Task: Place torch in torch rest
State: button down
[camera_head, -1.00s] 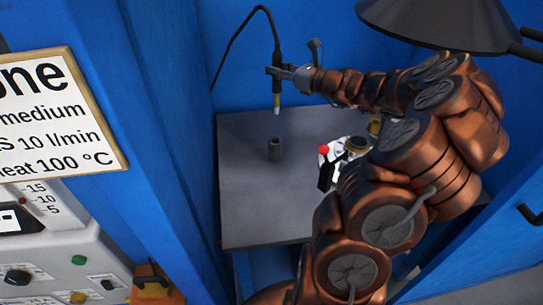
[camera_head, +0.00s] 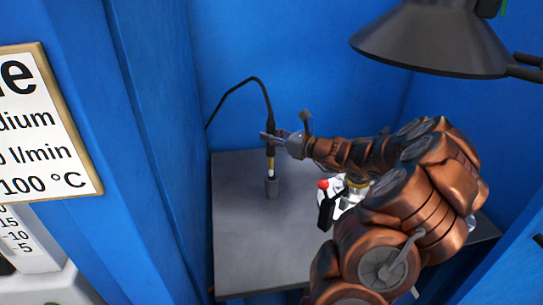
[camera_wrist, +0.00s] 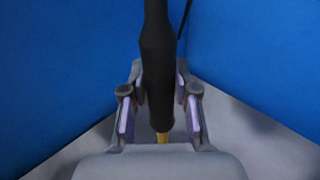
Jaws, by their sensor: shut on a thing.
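The torch (camera_head: 270,163) is a slim black handle with a yellow band and pale tip, trailing a black cable. It hangs upright, tip down. My gripper (camera_head: 270,137) is shut on its handle; the wrist view also shows the torch (camera_wrist: 158,70) between the two fingers (camera_wrist: 160,115). The wrist view does not show the rest.
The grey table (camera_head: 240,245) is mostly bare on its left and front. A white device with a red knob (camera_head: 323,184) stands right of the rest, beside my arm. A dark lamp shade (camera_head: 430,40) hangs above. Blue walls enclose the table.

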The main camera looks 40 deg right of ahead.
aim_at(271, 150)
jog(key=shift+f+p, duration=0.35)
jog(key=shift+f, duration=2.85)
jog(key=c, duration=0.9)
grip_release()
jog(key=shift+r, duration=0.55)
jog(key=b+v, duration=0.2)
jog(key=v, duration=1)
